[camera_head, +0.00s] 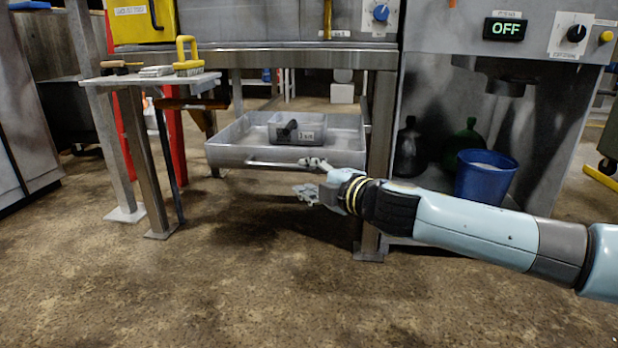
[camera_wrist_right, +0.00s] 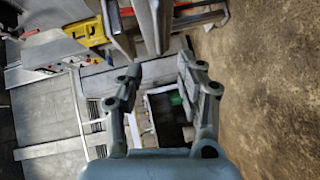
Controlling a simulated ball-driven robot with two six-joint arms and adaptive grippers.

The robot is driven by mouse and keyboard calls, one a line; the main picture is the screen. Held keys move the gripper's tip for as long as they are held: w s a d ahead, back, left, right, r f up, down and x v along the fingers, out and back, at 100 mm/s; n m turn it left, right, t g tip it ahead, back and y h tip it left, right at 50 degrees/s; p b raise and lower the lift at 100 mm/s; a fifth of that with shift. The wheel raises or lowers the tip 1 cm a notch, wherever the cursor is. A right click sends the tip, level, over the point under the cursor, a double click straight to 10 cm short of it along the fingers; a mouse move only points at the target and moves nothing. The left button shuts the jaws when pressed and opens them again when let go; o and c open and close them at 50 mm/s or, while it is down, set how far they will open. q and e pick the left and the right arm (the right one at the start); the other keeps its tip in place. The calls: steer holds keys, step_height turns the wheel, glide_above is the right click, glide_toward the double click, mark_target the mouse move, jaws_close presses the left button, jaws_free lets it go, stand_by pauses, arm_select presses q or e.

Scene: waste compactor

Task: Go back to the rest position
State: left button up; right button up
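My right gripper (camera_head: 310,178) is in front of the pulled-out metal drawer (camera_head: 225,146), at the right end of its bar handle (camera_head: 270,163). Its two fingers are spread apart, one above the other. In the right wrist view the gripper (camera_wrist_right: 159,72) also shows open, with a clear gap between the fingers and nothing held. I cannot tell whether the upper finger touches the handle. My left gripper is in neither view.
A grey bin (camera_head: 312,118) with a dark object sits in the drawer. A small side table (camera_head: 150,79) holding a yellow-handled brush (camera_head: 187,62) stands at left. A blue bucket (camera_head: 485,177) stands right, behind my right arm. The floor in front is clear.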

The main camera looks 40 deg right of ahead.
stand_by(0.3)
